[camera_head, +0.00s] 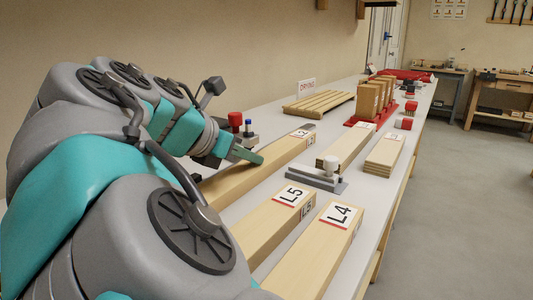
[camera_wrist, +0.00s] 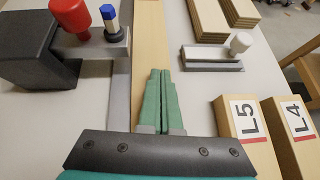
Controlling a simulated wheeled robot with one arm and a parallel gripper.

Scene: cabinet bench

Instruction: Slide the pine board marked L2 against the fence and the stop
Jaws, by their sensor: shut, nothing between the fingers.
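A long pine board (camera_head: 245,178) lies on the bench under my gripper, with a label at its far end too small to read surely; it also shows in the wrist view (camera_wrist: 150,40). A grey strip (camera_wrist: 118,95), apparently the fence, runs along the board's left side; I cannot tell whether they touch. A dark block with a grey arm (camera_wrist: 40,52), a red knob and a blue-capped post stands left of the strip. I cannot tell which part is the stop. My gripper (camera_head: 258,158) is shut and empty, its fingertips (camera_wrist: 160,72) over the board; contact is unclear.
Boards L5 (camera_head: 278,218) and L4 (camera_head: 325,245) lie at the near right. A grey fixture with a pale knob (camera_head: 325,178) stands right of the board.

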